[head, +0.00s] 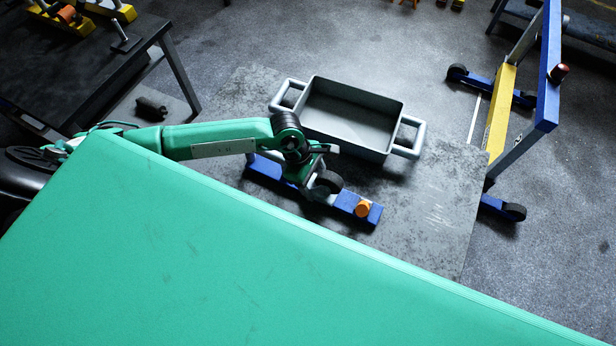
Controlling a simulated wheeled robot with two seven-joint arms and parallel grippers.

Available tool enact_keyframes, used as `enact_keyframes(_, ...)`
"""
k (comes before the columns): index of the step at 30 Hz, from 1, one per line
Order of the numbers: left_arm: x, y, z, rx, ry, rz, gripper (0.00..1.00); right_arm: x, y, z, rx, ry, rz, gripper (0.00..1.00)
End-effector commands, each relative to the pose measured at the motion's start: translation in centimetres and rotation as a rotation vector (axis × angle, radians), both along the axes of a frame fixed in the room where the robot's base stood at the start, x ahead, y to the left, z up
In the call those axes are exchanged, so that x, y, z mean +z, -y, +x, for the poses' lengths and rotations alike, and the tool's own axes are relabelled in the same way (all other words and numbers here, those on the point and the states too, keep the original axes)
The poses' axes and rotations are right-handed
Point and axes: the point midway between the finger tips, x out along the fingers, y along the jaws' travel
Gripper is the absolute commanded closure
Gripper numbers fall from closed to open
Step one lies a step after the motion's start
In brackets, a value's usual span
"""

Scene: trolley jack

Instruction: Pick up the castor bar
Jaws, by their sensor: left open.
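The castor bar (345,201) is a blue bar lying on a grey worn sheet (440,215), just in front of a grey tray. It runs from left of my gripper down to the right, with an orange knob (363,208) near its right end. My left gripper (312,183) is open over the middle of the bar, beside a dark round part that looks like a castor wheel. The wrist and gripper hide part of the bar, and I cannot tell whether the fingers touch it. My right gripper is not in view.
The grey tray (350,115) with two handles stands close behind the bar and looks empty. A blue and yellow wheeled frame (500,110) stands at the right. A dark table (75,75) is at the upper left. The sheet is clear right of the bar.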

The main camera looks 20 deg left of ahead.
Motion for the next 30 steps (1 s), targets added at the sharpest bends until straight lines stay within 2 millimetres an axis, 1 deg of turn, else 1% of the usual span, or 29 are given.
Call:
enact_keyframes(5,-0.12,0.03,0.00,0.000,0.000,0.000,0.35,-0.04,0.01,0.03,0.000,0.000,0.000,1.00)
enact_keyframes(6,-0.11,0.02,0.01,0.000,0.000,0.000,0.36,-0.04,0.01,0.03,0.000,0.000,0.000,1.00)
enact_keyframes(8,-0.10,0.02,0.01,0.000,0.000,0.000,0.48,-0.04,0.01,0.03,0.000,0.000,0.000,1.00)
enact_keyframes(12,-0.09,0.03,0.01,0.000,0.000,0.000,0.76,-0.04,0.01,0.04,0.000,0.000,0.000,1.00)
enact_keyframes(14,-0.08,0.02,0.01,0.000,0.000,0.000,0.88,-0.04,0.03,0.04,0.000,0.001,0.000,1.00)
enact_keyframes(15,-0.08,0.02,0.01,0.000,0.000,0.000,0.95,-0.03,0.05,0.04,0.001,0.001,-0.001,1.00)
enact_keyframes(16,-0.08,0.02,0.02,0.000,0.001,0.000,1.00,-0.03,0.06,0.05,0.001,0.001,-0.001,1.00)
enact_keyframes(30,0.47,0.09,0.18,0.001,0.004,-0.003,1.00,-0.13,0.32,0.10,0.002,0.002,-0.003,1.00)
